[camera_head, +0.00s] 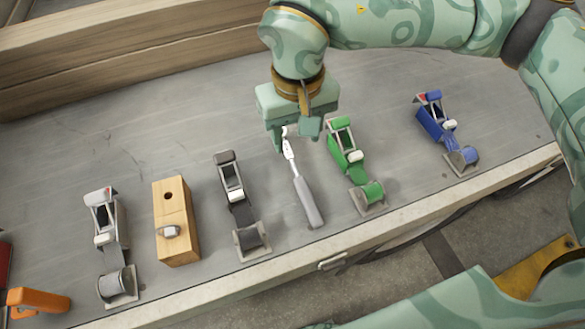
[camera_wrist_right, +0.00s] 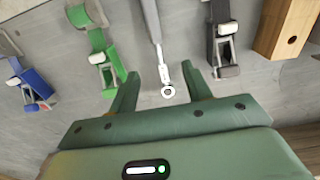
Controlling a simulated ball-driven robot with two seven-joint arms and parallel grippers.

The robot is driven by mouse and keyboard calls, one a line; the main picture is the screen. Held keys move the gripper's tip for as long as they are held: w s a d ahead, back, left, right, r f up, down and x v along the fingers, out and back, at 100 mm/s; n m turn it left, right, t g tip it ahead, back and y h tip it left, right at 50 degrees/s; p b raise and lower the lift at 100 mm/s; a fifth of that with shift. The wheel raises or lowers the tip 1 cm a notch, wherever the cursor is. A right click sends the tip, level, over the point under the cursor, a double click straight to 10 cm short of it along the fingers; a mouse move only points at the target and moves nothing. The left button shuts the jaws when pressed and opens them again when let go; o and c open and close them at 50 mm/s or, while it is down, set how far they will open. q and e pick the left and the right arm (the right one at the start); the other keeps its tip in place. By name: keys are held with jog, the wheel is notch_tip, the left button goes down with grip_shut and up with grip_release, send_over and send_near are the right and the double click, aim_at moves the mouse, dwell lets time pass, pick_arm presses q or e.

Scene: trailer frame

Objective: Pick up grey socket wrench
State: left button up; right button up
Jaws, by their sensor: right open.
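The grey socket wrench (camera_head: 306,199) lies on the grey trailer bed, its grey handle toward the front edge and its metal head toward the back. My right gripper (camera_head: 294,138) is above the head end, open. In the right wrist view, the wrench (camera_wrist_right: 157,40) runs down between the two fingers, and its ring-shaped head sits between the fingertips of the gripper (camera_wrist_right: 160,88). Nothing is gripped; I cannot tell the exact height of the fingers over the bed. My left gripper is not in view.
A green ratchet strap (camera_head: 352,160) lies close right of the wrench, a black one (camera_head: 238,200) close left. A wooden block (camera_head: 175,220), a grey ratchet strap (camera_head: 108,240) and an orange-handled thing (camera_head: 38,300) are farther left. A blue ratchet strap (camera_head: 445,130) is at right. A wooden wall (camera_head: 120,45) bounds the back.

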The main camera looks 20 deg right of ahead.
jog(key=b, duration=0.3)
send_over(300, 178)
jog(key=f, duration=0.8)
jog(key=shift+w+a+f, duration=0.2)
jog(key=shift+a+f, duration=0.05)
jog(key=shift+a, duration=0.15)
jog(key=f+b, duration=0.1)
jog(key=f, duration=0.2)
jog(key=f+b, duration=0.1)
jog(key=f, duration=0.1)
jog(key=shift+s+d+f+b, duration=0.15)
jog(key=shift+s+d+b, duration=0.05)
jog(key=shift+d+b, duration=0.15)
jog(key=shift+w+f, duration=0.1)
jog(key=shift+f, duration=0.25)
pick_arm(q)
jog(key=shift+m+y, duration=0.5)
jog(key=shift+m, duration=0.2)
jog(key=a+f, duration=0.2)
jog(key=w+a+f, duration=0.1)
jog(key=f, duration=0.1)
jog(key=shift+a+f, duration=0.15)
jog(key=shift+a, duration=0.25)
pick_arm(e)
jog(key=shift+r, duration=0.1)
grip_shut()
